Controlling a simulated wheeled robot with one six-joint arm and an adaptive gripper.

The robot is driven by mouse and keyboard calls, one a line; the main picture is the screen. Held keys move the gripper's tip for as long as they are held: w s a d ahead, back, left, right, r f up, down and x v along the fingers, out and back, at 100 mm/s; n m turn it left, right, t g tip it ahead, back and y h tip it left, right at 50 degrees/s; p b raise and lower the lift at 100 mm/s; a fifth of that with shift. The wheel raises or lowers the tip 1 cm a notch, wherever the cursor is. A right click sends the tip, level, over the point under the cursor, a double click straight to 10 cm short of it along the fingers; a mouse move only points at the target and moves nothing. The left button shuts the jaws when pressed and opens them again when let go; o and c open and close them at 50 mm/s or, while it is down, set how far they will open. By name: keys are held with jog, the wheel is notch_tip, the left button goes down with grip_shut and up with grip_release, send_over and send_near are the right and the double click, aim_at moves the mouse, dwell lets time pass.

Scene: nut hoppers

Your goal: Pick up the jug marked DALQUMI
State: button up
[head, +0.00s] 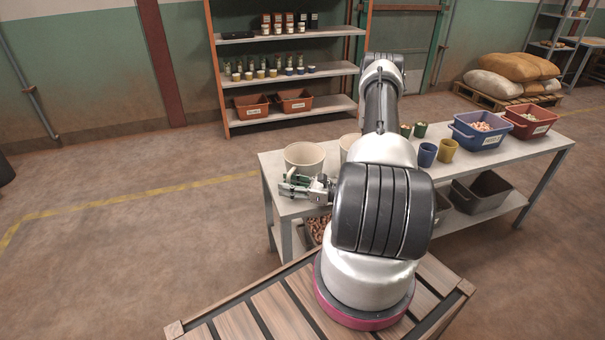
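A wide cream vessel (304,156) stands upright near the left end of the white table. A second cream vessel (346,144) stands right of it, mostly hidden behind my arm. No DALQUMI marking can be read on either, so I cannot tell which jug bears it. My gripper (290,184) is at the near side of the left vessel, pointing left and overlapping its lower part in the picture. I cannot tell whether it touches the vessel or whether the fingers are shut on anything.
A blue cup (427,155), a yellow cup (447,150), a blue bin (470,141) and a red bin (530,128) stand on the table (495,155) to the right. Grey bins (480,196) sit on its lower shelf. A stocked shelf rack (325,70) stands behind.

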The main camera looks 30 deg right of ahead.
grip_shut()
jog(key=shift+r, duration=0.1)
